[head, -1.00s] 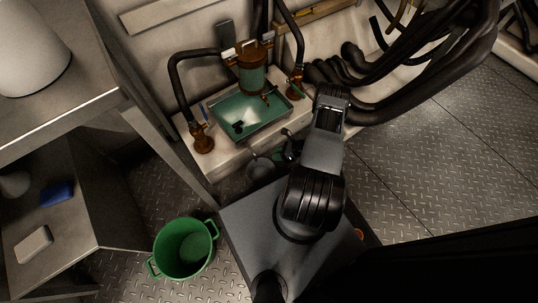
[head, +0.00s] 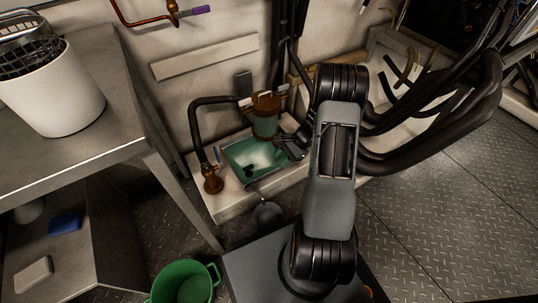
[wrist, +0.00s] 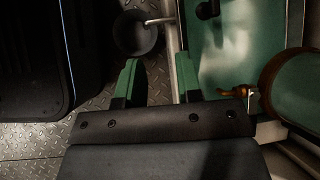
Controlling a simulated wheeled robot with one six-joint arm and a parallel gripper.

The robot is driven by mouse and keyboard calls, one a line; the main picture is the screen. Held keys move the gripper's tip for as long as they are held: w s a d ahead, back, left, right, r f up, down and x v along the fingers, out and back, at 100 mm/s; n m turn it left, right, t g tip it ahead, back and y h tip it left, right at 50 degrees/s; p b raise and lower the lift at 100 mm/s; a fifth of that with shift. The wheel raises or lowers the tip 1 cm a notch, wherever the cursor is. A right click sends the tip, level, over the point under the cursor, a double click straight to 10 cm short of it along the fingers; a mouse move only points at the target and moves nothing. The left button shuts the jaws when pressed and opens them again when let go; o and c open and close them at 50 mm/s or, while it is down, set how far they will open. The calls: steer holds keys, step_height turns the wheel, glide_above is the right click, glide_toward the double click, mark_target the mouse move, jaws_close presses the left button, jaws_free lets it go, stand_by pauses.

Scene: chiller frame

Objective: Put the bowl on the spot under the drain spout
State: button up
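A small grey bowl (head: 267,213) stands on the floor in front of the pale plinth. The thin drain spout (head: 262,195) comes out from the green tray (head: 236,176) above it. In the wrist view the bowl (wrist: 136,34) is at the top, with the spout (wrist: 160,20) reaching over its rim. My gripper (head: 290,146) is by the right side of the tray, above and apart from the bowl. In the wrist view its two green-tipped fingers (wrist: 159,82) are spread with nothing between them. No marked spot is visible; the bowl may hide it.
A brass and green vessel (head: 265,116) stands behind the tray, with black hoses at both sides. A brass valve (head: 212,180) is at the plinth's left. A green bucket (head: 184,284) is at the bottom. A steel table (head: 115,75) is at left. Floor at right is open.

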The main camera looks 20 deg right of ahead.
steer(key=s+a+r+n+h, duration=0.2)
steer(key=s+a+r+n, duration=0.2)
steer(key=r, duration=0.4)
steer(key=s+a+r+n+t+h, duration=0.1)
steer(key=s+a+r+n+h, duration=0.2)
steer(key=r+n, duration=0.3)
steer(key=s+a+r+n+t+h, duration=0.1)
steer(key=s+a+r+n, duration=0.3)
steer(key=r, duration=0.6)
steer(key=shift+s+a+n+h, duration=0.35)
steer(key=shift+s+n+h, duration=0.4)
steer(key=shift+n+h, duration=0.2)
step_height(320, 180, up, 40)
steer(key=t+p, duration=0.1)
steer(key=p, duration=3.7)
steer(key=shift+s+a+r+p, duration=0.15)
steer(key=shift+r+p, duration=0.1)
steer(key=shift+p, duration=0.05)
